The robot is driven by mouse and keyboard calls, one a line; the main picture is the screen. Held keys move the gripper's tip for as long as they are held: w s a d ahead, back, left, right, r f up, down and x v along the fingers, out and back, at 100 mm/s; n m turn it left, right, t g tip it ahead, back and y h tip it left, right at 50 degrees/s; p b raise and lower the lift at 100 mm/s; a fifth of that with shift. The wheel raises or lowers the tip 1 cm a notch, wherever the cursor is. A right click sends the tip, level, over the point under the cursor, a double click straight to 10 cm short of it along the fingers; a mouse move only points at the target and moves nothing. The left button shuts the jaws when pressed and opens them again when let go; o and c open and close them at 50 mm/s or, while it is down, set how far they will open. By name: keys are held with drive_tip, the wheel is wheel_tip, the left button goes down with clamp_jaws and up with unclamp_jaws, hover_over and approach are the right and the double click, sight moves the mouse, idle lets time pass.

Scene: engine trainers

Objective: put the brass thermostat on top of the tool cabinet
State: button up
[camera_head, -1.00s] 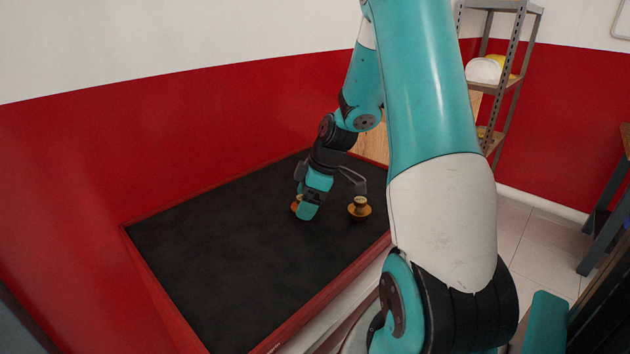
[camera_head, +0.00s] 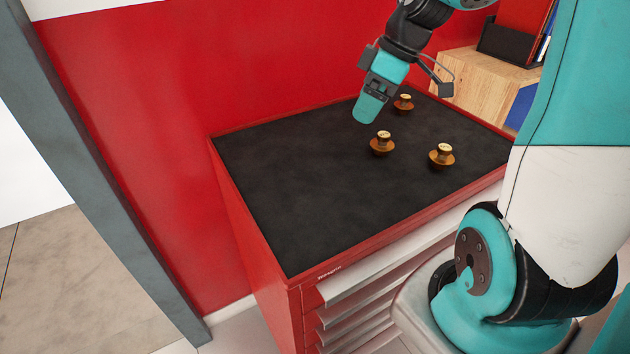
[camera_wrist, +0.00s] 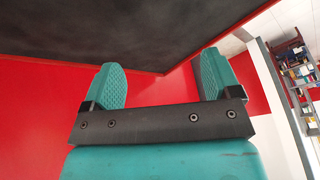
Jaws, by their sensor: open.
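Three brass thermostats with wide copper-coloured flanges stand on the black top of the red tool cabinet (camera_head: 290,190). One thermostat (camera_head: 382,144) is nearest my gripper, another thermostat (camera_head: 442,155) stands to its right, and a third thermostat (camera_head: 404,103) is farther back. My gripper (camera_head: 364,112) is above the cabinet top, to the upper left of the nearest thermostat and apart from it. In the wrist view the two teal fingers (camera_wrist: 160,72) are spread with nothing between them. The cabinet's black top (camera_wrist: 130,30) fills the upper part of that view; no thermostat shows there.
A wooden box (camera_head: 485,80) with a dark file holder on it stands behind the cabinet's right end. A red wall runs along the back. A grey post (camera_head: 95,160) stands at left. The left and front of the cabinet top are clear.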

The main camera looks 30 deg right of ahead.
drive_tip(key=s+a+r+g, duration=0.1)
drive_tip(key=s+a, duration=0.1)
drive_tip(key=a, duration=0.5)
drive_tip(key=s+a+r, duration=0.1)
drive_tip(key=s+a, duration=0.2)
drive_tip(key=a, duration=0.4)
drive_tip(key=s+a+m+g, duration=0.1)
drive_tip(key=s+a, duration=0.8)
drive_tip(key=s, duration=0.2)
drive_tip(key=shift+s+a+g+y, duration=0.2)
drive_tip(key=shift+a+g+y, duration=0.1)
drive_tip(key=shift+a, duration=0.1)
